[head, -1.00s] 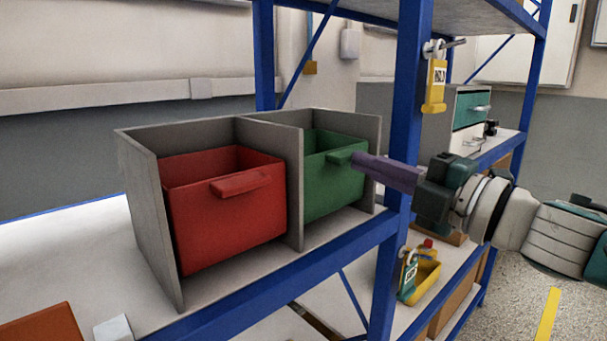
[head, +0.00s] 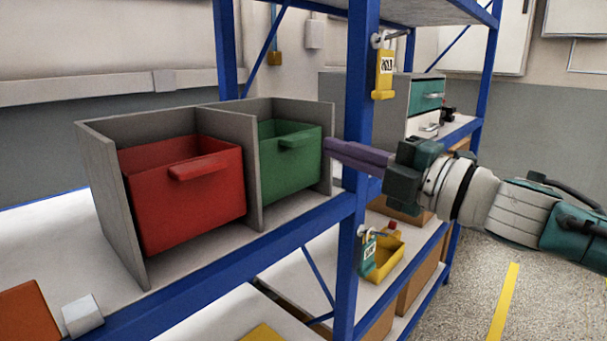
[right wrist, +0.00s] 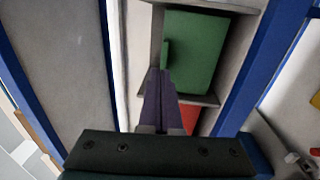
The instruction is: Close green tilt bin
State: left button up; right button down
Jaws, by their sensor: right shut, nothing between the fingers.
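The green tilt bin (head: 285,172) sits in the right compartment of a grey cabinet (head: 100,185). Its top stands open and a strip of its inside shows behind the front, so it looks tilted a little outward. Its handle (head: 300,138) is at the top of the front. My right gripper (head: 328,147) is shut and empty, with its purple fingers just right of the green bin by the cabinet's right wall. In the right wrist view the fingertips (right wrist: 160,72) appear close below the green handle (right wrist: 166,55); contact cannot be told. My left gripper is not in view.
A red bin (head: 190,205) stands tilted open in the left compartment. A yellow tray (head: 385,258) lies on a lower shelf.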

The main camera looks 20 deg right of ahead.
jog(key=v, duration=1)
jog(key=shift+s+r+b, duration=0.15)
jog(key=shift+r+b, duration=0.2)
jog(key=shift+b, duration=0.05)
